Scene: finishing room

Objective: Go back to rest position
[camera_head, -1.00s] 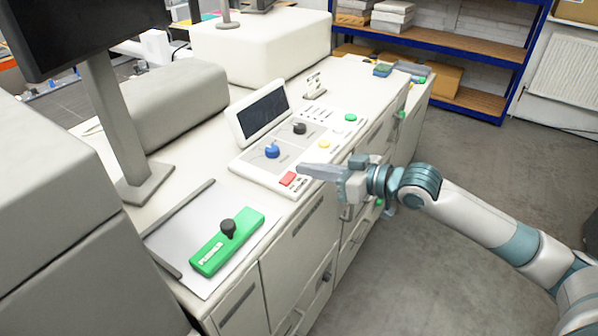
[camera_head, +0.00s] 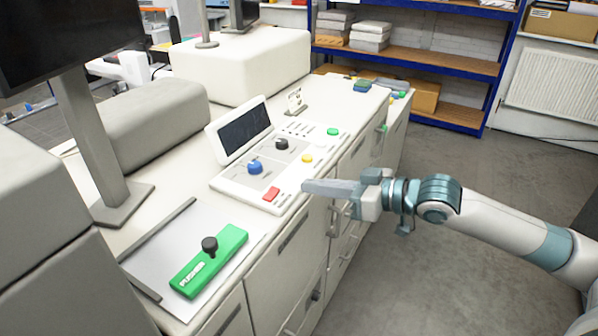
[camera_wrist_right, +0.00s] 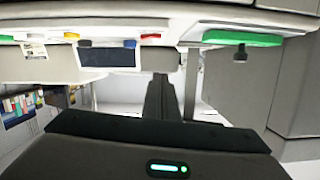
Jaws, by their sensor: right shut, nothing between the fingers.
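My right gripper (camera_head: 308,187) is shut and empty. In the head view its long grey fingers point left, in front of the control panel (camera_head: 228,187) near the red button (camera_head: 270,194). I cannot tell the exact gap to the panel, but no contact shows. The arm comes in from the right edge. In the right wrist view the closed fingers (camera_wrist_right: 157,80) stretch away from the camera, and the panel's buttons show along the top. My left gripper is in neither view.
A green pusher block (camera_head: 208,262) with a black knob lies on the machine top at the front left. A monitor stand (camera_head: 100,150) rises at the left. A blue shelf rack (camera_head: 465,68) stands at the back. The grey floor (camera_head: 440,255) at the right is clear.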

